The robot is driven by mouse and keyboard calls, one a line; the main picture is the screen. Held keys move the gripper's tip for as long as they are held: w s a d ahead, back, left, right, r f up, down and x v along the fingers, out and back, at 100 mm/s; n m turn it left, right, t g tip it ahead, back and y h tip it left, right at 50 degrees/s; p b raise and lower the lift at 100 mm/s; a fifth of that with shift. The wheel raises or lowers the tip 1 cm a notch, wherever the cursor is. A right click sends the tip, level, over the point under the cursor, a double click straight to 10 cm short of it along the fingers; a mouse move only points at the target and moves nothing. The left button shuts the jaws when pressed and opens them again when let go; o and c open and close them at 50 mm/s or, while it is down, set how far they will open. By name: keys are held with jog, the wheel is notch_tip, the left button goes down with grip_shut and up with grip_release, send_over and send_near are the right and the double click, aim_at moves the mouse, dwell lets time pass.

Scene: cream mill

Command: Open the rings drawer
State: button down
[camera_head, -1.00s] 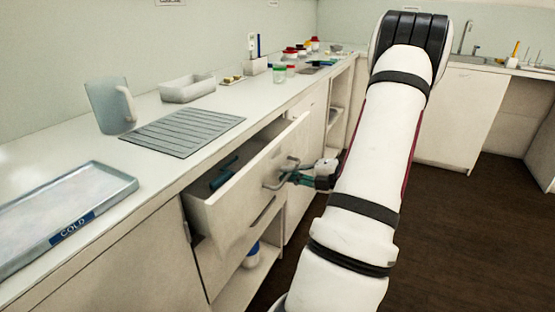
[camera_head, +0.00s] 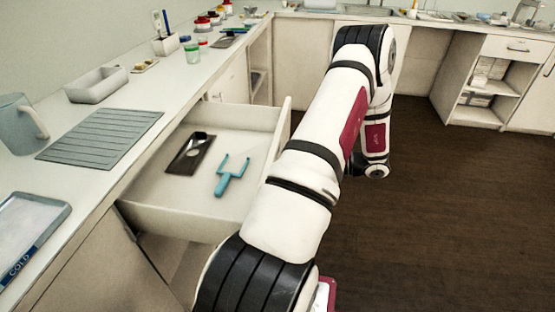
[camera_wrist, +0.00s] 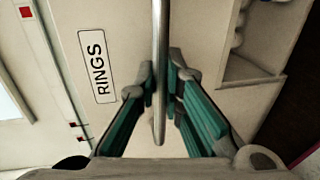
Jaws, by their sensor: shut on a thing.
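The rings drawer (camera_head: 185,215) is pulled well out of the counter in the head view. Inside it lie a dark flat plate (camera_head: 190,153) and a teal forked tool (camera_head: 231,176). In the wrist view the drawer front carries a "RINGS" label (camera_wrist: 97,66). A metal bar handle (camera_wrist: 160,60) runs up the middle of that view. My gripper (camera_wrist: 161,85) has its teal-padded fingers on both sides of the handle and is shut on it. In the head view my arm hides the gripper and most of the drawer front.
The counter above holds a grey ribbed mat (camera_head: 100,138), a jug (camera_head: 18,122), a tray marked COLD (camera_head: 28,235), a white bin (camera_head: 97,84) and several small jars. Open dark floor (camera_head: 440,200) lies to the right. An open shelf unit (camera_head: 485,85) stands at the far right.

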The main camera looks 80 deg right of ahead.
jog(key=shift+v, duration=0.85)
jog(key=shift+f, duration=0.2)
jog(key=c, duration=1.7)
grip_release()
jog(key=v, duration=1.2)
